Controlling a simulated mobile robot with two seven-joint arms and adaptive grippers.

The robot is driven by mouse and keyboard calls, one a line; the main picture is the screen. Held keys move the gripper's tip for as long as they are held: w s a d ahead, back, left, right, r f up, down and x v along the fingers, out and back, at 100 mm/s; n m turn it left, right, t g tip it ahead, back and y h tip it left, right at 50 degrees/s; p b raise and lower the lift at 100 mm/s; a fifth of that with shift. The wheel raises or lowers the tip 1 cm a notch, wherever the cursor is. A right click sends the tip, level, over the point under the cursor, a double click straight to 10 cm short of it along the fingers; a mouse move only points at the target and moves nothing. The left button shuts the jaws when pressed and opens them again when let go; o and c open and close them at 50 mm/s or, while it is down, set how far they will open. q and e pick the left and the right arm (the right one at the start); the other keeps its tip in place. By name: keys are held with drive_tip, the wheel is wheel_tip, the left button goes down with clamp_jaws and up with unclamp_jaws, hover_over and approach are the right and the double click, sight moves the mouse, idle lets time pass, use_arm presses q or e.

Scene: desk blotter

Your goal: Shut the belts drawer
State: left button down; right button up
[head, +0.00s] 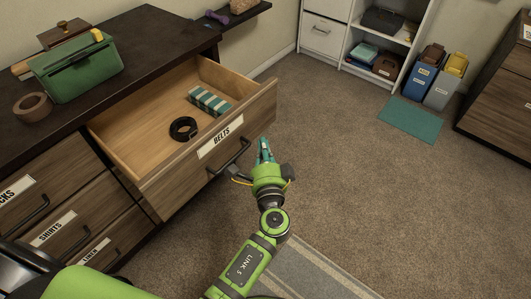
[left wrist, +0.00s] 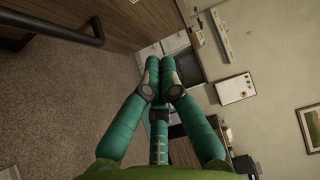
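The belts drawer (head: 196,178) is pulled well out of the dark dresser in the head view. Its front bears a "BELTS" label (head: 220,141) and a black bar handle (head: 230,158). A black coiled belt (head: 184,129) and a teal striped box (head: 209,101) lie inside. My left gripper (head: 265,146) is just outside the drawer front, near the handle's right end; whether it touches is unclear. In the left wrist view its teal fingers (left wrist: 159,75) come together at the tips with nothing between them. The handle (left wrist: 72,24) shows there at upper left. My right gripper is not in view.
A green box (head: 76,70) and a tape roll (head: 32,107) stand on the dresser top (head: 140,42). Closed drawers lie below and left of the open one. Carpet (head: 340,150) is clear to the right. White shelves (head: 338,48) and bins (head: 420,82) stand farther back.

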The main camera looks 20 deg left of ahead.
sight(248, 115)
use_arm(q)
drive_tip(key=shift+w+a+p, duration=0.3)
drive_tip(key=shift+w+a, duration=1.1)
drive_tip(key=shift+w, duration=0.25)
drive_tip(key=shift+w+a+p, duration=0.3)
drive_tip(key=shift+w+a, duration=1.1)
drive_tip(key=shift+w, duration=0.2)
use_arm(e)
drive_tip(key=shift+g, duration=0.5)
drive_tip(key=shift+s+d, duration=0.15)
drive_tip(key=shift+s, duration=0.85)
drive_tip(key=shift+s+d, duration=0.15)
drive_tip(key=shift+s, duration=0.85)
